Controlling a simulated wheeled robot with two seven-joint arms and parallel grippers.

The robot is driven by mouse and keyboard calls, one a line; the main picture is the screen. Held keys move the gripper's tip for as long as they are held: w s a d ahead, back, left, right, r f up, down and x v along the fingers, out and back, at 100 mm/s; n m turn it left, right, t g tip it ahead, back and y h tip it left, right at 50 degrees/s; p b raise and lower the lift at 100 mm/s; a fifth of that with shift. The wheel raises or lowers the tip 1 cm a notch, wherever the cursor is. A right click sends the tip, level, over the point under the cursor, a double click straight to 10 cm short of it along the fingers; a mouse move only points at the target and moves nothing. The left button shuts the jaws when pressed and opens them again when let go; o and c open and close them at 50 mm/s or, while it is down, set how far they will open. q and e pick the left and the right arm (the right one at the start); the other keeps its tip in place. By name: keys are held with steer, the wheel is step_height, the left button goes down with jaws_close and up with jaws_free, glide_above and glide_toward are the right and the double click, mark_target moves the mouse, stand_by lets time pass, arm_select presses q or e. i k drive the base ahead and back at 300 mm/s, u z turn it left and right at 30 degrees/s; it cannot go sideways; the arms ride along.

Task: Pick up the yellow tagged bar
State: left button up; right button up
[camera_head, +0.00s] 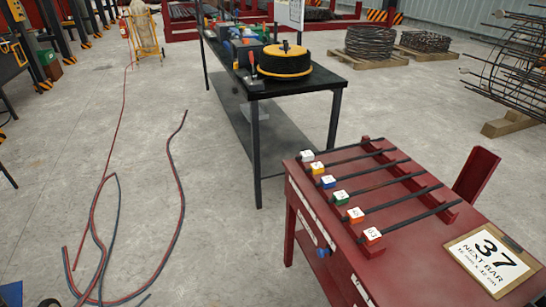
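The yellow tagged bar is a dark bar (358,158) with a yellow tag block (318,168) at its left end. It lies across the red rack table (400,262), second from the back in a row of similar bars. Its neighbours carry a white tag (307,156) behind it and a blue tag (328,181) in front of it. Green, orange and red tags follow toward the front. I see no gripper clearly, and nothing touches the bars. Dark shapes in the lower left corner are cut off, and I cannot tell what they are.
A sign reading 37 NEXT BAR (490,258) lies at the table's right front. A red upright plate (476,174) stands at its right edge. A black workbench (262,88) with tools stands behind. Red and dark hoses (178,190) lie on the open floor left.

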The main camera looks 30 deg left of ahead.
mark_target(317, 168)
steer(key=u, duration=0.15)
steer(key=i, duration=0.15)
steer(key=z, duration=1.15)
steer(key=k, duration=0.65)
steer(key=z, duration=1.45)
